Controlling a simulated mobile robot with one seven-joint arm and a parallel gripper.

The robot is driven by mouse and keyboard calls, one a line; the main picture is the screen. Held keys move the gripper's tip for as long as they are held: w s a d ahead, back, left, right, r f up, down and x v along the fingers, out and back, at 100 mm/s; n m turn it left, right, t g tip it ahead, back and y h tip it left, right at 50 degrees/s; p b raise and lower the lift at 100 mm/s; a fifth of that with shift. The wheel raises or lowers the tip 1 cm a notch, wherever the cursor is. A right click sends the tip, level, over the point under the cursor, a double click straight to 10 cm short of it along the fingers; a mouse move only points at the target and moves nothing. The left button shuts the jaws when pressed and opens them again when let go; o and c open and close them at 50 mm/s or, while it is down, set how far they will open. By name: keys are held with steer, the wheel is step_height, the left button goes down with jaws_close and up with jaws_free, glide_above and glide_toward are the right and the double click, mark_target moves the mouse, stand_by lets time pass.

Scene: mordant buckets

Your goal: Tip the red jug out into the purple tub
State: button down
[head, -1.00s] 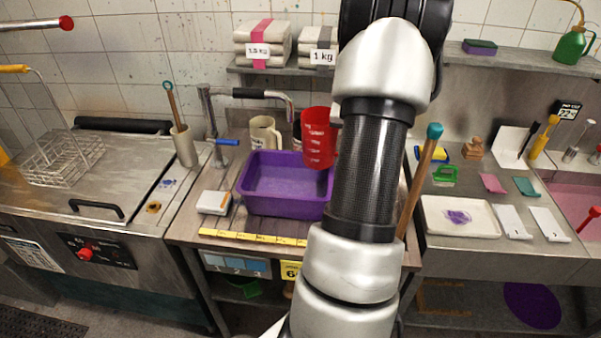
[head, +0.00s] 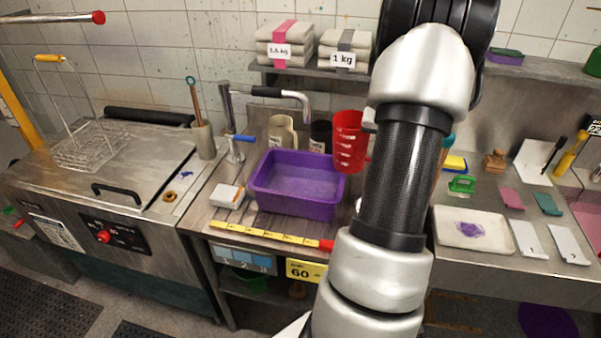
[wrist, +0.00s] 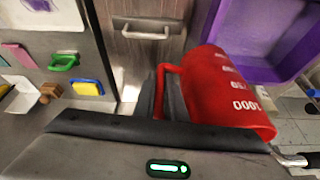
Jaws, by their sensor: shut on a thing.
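The red jug (head: 350,140), with white markings, is held up over the back right corner of the purple tub (head: 262,190) in the head view. It looks close to upright, with a slight lean. In the wrist view the red jug (wrist: 222,95) lies right of my gripper (wrist: 161,92), which is shut on its handle. The purple tub (wrist: 222,42) shows beyond the jug at upper right. My gripper is hidden behind my arm in the head view. The inside of the jug cannot be seen. The visible tub floor is plain purple.
A sink tap (head: 265,92), a cream jug (head: 281,133) and a dark container (head: 320,136) stand behind the tub. A shelf (head: 305,70) with packets hangs above.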

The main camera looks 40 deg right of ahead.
mark_target(349, 136)
steer(key=shift+w+a+r+g+h, duration=0.2)
steer(key=shift+r+h, duration=0.15)
steer(key=shift+r, duration=0.2)
steer(key=shift+w+a+r+g+h, duration=0.2)
steer(key=shift+r+h, duration=0.15)
steer(key=shift+r, duration=0.15)
steer(key=shift+w+a+r+n+g+h+b, duration=0.25)
steer(key=shift+w+a+r+g+h+b, duration=0.35)
steer(key=shift+b, duration=1.15)
steer(key=shift+w+a+r+n+g+h+b, duration=0.3)
steer(key=shift+a+r+h+b, duration=0.4)
steer(key=shift+h+b, duration=0.75)
steer(key=shift+w+a+r+n+g+h+b, duration=0.3)
steer(key=shift+a+r+g+h+b, duration=0.3)
steer(key=shift+b, duration=1.4)
steer(key=shift+w+a+r+h, duration=0.1)
steer(key=shift+h, duration=0.15)
steer(key=shift+b, duration=0.3)
steer(key=shift+w+a+f+n+g+h+b, duration=0.25)
steer(key=shift+a+f+g+h+b, duration=0.2)
steer(key=shift+h+b, duration=0.4)
steer(key=shift+w+a+f+n+g+h+b, duration=0.1)
steer(key=shift+w+a+f+g+h+b, duration=0.3)
steer(key=shift+h+b, duration=0.4)
steer(key=shift+w+a+g+h, duration=0.25)
steer(key=shift+a+h, duration=0.3)
